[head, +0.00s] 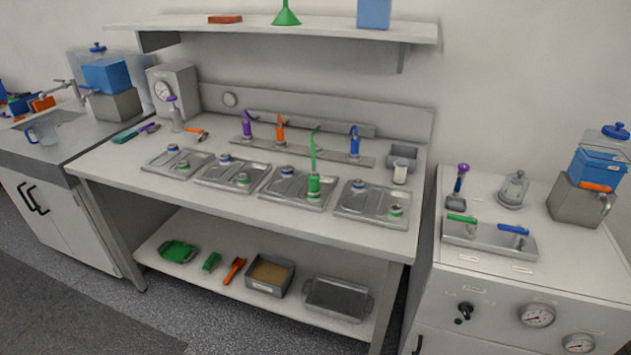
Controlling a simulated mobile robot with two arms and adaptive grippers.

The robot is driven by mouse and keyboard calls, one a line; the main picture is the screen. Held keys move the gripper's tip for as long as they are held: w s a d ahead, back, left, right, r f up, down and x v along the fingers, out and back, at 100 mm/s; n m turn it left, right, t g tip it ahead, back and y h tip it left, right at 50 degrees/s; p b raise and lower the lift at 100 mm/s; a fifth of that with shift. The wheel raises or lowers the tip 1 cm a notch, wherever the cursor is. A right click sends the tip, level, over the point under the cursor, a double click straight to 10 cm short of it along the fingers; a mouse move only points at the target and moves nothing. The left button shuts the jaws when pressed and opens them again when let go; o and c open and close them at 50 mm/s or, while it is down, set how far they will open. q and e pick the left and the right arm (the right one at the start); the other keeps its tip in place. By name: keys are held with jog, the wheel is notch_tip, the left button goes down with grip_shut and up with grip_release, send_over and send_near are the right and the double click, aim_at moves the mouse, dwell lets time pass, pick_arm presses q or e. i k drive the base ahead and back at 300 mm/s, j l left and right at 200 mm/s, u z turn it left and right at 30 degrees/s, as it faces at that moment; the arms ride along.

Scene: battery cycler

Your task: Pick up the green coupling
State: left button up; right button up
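A green coupling (314,186) stands upright on the right-hand port of the third metal tray (272,192) from the left on the bench. A thin green stem or hose (313,150) rises from it and curves at the top. Purple (247,128), orange (280,131) and blue (355,143) couplings stand on the rack strip (320,154) behind the trays. Between the orange and blue ones, the green stem passes in front of the strip. Neither of my grippers is in view.
Several metal trays with small ports line the bench (262,209); a grey bin (403,153) and white cup (400,173) stand at its right. A shelf (330,31) overhangs the back. A gauge cabinet (478,286) stands to the right, with a green-handled item (462,218) in its tray.

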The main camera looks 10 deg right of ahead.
aim_at(314, 177)
jog(key=i+l+u, duration=0.2)
jog(key=l+u, duration=0.25)
jog(key=i+l+u, duration=0.1)
jog(key=l+u, duration=0.35)
jog(key=l, duration=0.25)
jog(key=l+u, duration=0.5)
jog(key=l, duration=0.1)
